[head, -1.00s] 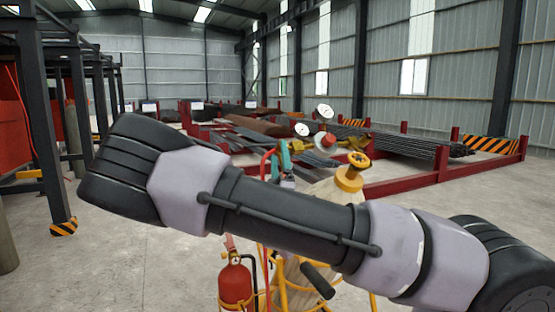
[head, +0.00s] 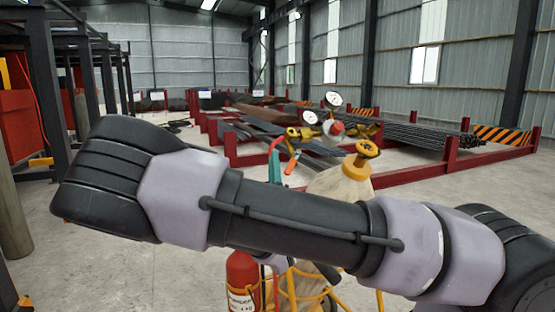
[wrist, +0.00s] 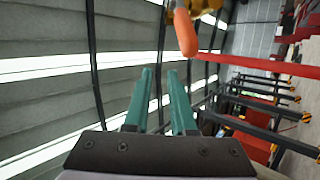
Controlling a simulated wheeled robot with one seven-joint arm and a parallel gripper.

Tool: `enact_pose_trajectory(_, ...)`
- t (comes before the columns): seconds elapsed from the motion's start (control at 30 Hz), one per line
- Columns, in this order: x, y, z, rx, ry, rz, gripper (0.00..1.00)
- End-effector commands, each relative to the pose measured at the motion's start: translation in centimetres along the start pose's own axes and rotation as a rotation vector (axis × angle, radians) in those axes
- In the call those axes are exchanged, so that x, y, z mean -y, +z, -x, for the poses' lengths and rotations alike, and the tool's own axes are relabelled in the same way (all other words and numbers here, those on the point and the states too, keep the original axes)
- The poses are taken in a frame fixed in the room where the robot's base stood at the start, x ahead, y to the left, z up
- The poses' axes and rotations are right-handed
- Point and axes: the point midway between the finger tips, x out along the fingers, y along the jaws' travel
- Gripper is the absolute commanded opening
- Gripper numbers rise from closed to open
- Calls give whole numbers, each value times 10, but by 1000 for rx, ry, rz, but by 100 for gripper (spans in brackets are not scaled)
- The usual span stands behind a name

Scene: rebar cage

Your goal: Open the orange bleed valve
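The orange bleed valve (head: 291,166) shows in the head view as a small orange lever under the brass fitting of the gauge regulator (head: 307,131). In the wrist view its rounded orange end (wrist: 187,35) hangs at the top, just ahead and right of my fingertips. My gripper (wrist: 159,72) has two teal fingers with a clear gap between them and nothing in it. In the head view the teal fingers (head: 275,166) stand just left of the orange lever, apart from it as far as I can see. My arm hides much of the gripper and the cylinder below.
A yellow valve knob (head: 366,150) tops the wrapped cylinder (head: 340,184) right of the regulator. A red fire extinguisher (head: 242,280) and yellow frame bars (head: 293,290) stand below my arm. Red racks of rebar (head: 450,155) lie behind. The floor at left is open.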

Motion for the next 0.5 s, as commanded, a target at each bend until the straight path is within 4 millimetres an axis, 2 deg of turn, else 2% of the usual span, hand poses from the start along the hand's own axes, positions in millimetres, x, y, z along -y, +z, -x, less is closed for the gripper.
enact_pose_trajectory(0.5, 6, -20, 31, -2, -3, 0, 24)
